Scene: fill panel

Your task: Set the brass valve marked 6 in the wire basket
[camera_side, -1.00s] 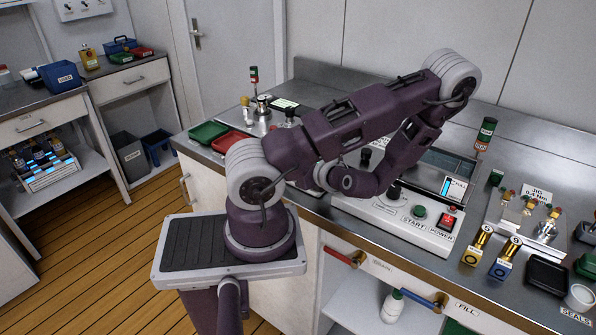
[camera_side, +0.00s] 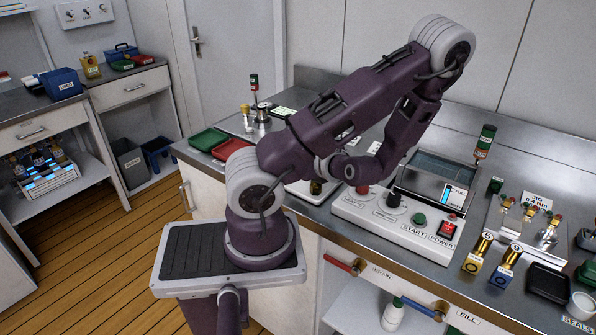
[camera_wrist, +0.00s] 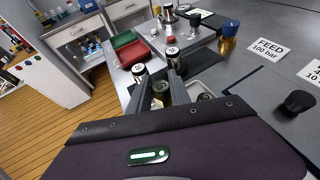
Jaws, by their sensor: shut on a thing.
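In the wrist view my gripper (camera_wrist: 160,88) is shut on a small dark greenish thing that the fingers mostly hide. I cannot tell what it is. In the side view my arm hides the gripper. Two brass valves with round number marks stand on the bench at the right: one with a yellow base (camera_side: 476,262) and one with a blue base (camera_side: 500,270). I cannot surely identify the wire basket.
A white control box (camera_side: 395,225) with knobs and buttons stands mid-bench. Green (camera_side: 208,139) and red (camera_side: 232,148) trays lie at the bench's left end. A striped crate (camera_side: 48,183) sits on the left shelf.

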